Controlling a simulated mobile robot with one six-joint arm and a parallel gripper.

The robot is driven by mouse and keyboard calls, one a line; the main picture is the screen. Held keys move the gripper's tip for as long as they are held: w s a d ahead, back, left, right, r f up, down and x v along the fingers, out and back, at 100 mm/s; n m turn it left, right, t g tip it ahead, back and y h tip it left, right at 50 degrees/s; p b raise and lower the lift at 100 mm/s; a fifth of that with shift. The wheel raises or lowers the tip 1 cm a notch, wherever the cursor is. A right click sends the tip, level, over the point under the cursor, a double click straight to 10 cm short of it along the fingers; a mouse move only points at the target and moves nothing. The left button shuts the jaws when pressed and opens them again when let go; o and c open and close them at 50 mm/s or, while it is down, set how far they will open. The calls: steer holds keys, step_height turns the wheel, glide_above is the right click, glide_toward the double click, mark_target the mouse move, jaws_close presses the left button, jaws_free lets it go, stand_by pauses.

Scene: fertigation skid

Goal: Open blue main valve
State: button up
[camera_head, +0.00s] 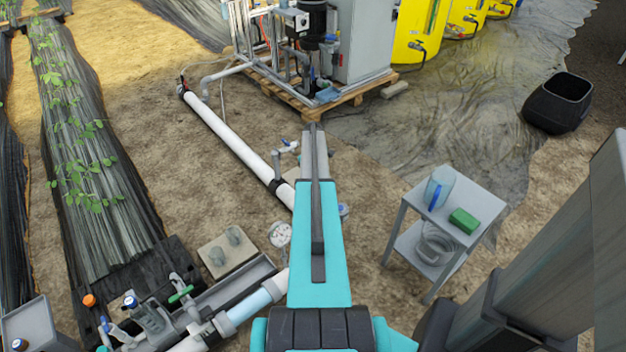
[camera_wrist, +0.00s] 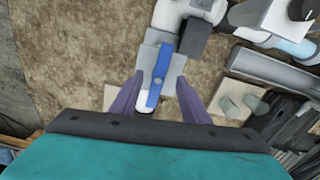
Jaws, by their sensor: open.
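The blue main valve's handle (camera_wrist: 160,73) shows in the wrist view as a blue lever on a grey valve body (camera_wrist: 149,60). The lever runs up and down the picture with a slight tilt, and its lower end is near a white round part. My gripper (camera_wrist: 157,84) is open, with one purple finger on each side of the lever. A gap shows on both sides, and I see no clear contact. In the head view my arm covers most of this spot. A small blue piece shows just right of the arm, but I cannot tell whether it is this valve.
A white pipe (camera_head: 230,135) runs toward the pump skid on a wooden pallet (camera_head: 300,100). A pressure gauge (camera_head: 280,234) and green-handled valve (camera_head: 181,294) stand left of my arm. A grey cart (camera_head: 405,245) and black bin (camera_head: 560,103) are right. Bare soil lies between.

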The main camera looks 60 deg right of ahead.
steer(key=shift+r+p, duration=0.95)
steer(key=shift+r, duration=1.4)
